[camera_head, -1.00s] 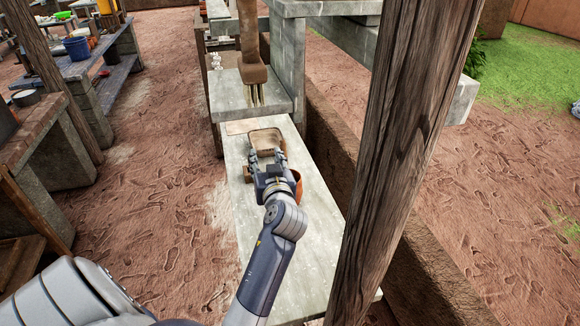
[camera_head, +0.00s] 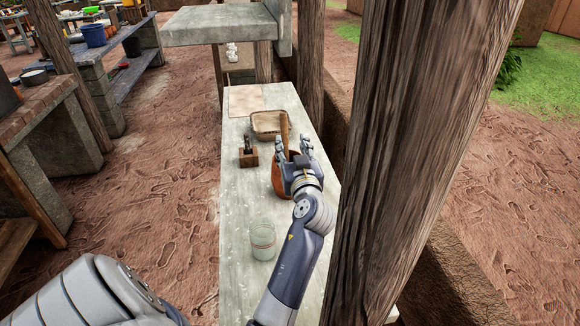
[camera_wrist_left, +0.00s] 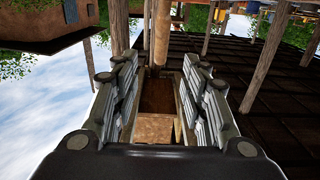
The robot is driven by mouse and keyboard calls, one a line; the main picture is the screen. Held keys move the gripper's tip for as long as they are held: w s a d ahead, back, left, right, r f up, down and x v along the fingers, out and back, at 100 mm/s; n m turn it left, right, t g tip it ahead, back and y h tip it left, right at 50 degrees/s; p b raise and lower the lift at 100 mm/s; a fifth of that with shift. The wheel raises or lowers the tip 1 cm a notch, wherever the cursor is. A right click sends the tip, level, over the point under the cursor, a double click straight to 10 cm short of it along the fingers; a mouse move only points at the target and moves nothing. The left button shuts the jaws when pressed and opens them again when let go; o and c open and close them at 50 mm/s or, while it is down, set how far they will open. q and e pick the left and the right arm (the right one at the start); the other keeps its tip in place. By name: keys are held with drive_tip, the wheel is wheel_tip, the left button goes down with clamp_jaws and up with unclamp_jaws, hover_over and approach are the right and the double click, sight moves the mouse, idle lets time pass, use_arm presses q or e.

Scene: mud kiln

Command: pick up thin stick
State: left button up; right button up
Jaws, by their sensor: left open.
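A thin brown stick (camera_head: 284,128) stands nearly upright over the long stone bench, with its lower end hidden at the terracotta pot (camera_head: 280,184). My left gripper (camera_head: 293,146) is open above the pot. In the head view the stick shows just beyond the gap between its fingers, near the left finger. In the left wrist view the stick (camera_wrist_left: 162,35) shows beyond the open fingers (camera_wrist_left: 156,75), roughly midway between them. I cannot tell whether any finger touches it. My right gripper is not in view.
The bench (camera_head: 235,205) also holds a shallow tray (camera_head: 267,122), a small wooden block with dark tools (camera_head: 248,157), a glass jar (camera_head: 263,240) and a pale sheet (camera_head: 245,97). A thick wooden post (camera_head: 415,130) stands close on the right.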

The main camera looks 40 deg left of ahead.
sight(285, 139)
use_arm(q)
drive_tip(key=w+a+f, duration=0.2)
drive_tip(key=a, duration=0.1)
drive_tip(key=w+a+f, duration=0.1)
drive_tip(key=a, duration=0.1)
drive_tip(key=shift+w+b, duration=0.4)
drive_tip(key=x, duration=0.4)
drive_tip(key=shift+w+a+f, duration=0.15)
drive_tip(key=shift+a, duration=0.1)
drive_tip(key=shift+d, duration=0.1)
drive_tip(key=shift+c, duration=1.1)
clamp_jaws()
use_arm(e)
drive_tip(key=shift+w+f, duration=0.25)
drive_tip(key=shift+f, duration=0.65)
